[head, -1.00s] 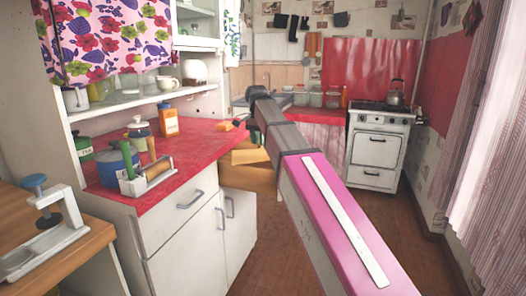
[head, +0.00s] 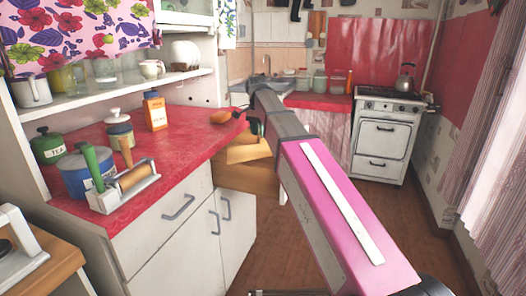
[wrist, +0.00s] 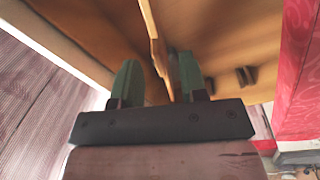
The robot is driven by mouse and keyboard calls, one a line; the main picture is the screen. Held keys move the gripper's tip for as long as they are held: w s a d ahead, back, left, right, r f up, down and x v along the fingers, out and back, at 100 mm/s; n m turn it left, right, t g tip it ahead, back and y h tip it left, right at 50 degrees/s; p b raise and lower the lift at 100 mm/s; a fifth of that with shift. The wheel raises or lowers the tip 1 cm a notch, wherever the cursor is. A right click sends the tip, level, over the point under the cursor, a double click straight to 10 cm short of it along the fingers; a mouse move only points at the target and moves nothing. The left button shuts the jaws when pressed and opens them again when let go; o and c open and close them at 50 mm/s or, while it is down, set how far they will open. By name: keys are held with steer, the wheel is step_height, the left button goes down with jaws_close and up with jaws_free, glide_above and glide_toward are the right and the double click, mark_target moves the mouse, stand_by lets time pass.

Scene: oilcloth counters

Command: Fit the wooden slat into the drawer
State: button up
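In the wrist view my gripper (wrist: 158,75) has two green fingers standing apart. A thin wooden strip (wrist: 149,22), which looks like the slat, runs edge-on between them, with gaps showing on both sides. I cannot tell whether it stands loose or is fixed. Brown wooden panels of what looks like the open drawer (wrist: 85,28) lie beyond the fingers. In the head view the open wooden drawer (head: 250,178) stands at the end of the white cabinet, below the red counter. My arm reaches over it and hides part of it; the fingers are mostly hidden there.
A white stove (head: 382,140) stands behind; floor is clear to the right.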

mark_target(263, 143)
steer(key=f, duration=0.2)
steer(key=d+f, duration=0.1)
steer(key=f, duration=0.2)
steer(key=shift+d, duration=0.1)
steer(key=shift+f, duration=0.55)
jaws_close()
